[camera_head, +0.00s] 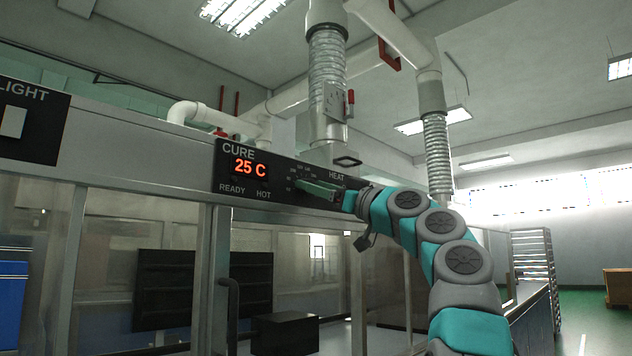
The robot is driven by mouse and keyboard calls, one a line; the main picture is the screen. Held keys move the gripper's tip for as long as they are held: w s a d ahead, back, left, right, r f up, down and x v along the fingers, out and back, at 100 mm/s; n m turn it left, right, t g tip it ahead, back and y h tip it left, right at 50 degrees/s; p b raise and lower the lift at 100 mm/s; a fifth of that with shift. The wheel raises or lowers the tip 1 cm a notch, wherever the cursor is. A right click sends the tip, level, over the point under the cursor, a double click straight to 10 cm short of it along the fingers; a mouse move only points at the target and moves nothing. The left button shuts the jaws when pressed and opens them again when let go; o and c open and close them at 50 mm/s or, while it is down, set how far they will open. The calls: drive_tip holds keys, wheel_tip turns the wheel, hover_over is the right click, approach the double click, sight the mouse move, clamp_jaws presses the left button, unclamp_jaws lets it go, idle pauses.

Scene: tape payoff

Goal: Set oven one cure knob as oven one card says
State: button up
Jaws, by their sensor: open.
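The oven's control panel (285,172) is a black strip above the glass front. Right of the display are small dial marks. My gripper (303,185) is open, its green fingers pointing left at these marks in front of the panel. The fingers cover the spot where a knob would be, so I cannot make out the knob or its setting, nor whether the fingers touch it. The label HEAT (337,176) shows just above the gripper. No readable oven card is in view.
A black LIGHT switch panel (32,120) is at the far left. A door handle (229,315) stands on the glass front below. A silver duct (327,80) with a red-handled damper rises above the panel. A wire rack (535,265) and open floor are at right.

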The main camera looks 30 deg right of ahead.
clamp_jaws()
idle(0.6)
